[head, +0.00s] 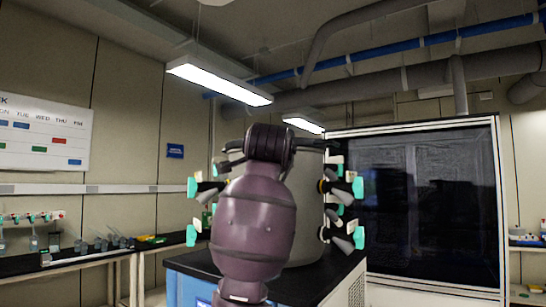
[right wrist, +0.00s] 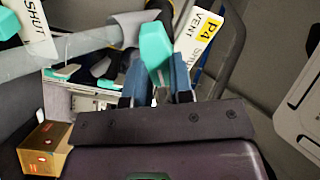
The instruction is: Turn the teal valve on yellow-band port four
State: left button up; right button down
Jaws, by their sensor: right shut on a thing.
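In the right wrist view, a teal valve handle (right wrist: 156,45) sits beside a white tag (right wrist: 199,38) with a yellow "P4" patch and the word "VENT". A yellow-edged black port piece shows just above the handle. My right gripper (right wrist: 160,82) has its two blue fingers on either side of the teal handle and is shut on it. In the head view my purple right arm hides that gripper and part of the grey drum (head: 308,215). Other teal valves (head: 358,187) stick out on both sides of the drum. My left gripper is not in view.
Another teal valve (right wrist: 8,22) with a "SHUT" tag (right wrist: 33,28) is at the upper left of the right wrist view. A brown box (right wrist: 45,148) lies below it. A large dark-windowed cabinet (head: 430,205) stands right of the drum. A bench (head: 90,257) with glassware is at left.

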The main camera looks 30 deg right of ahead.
jog(key=c, duration=1)
grip_release()
jog(key=b+v, duration=0.2)
jog(key=v, duration=0.9)
jog(key=shift+d, duration=0.1)
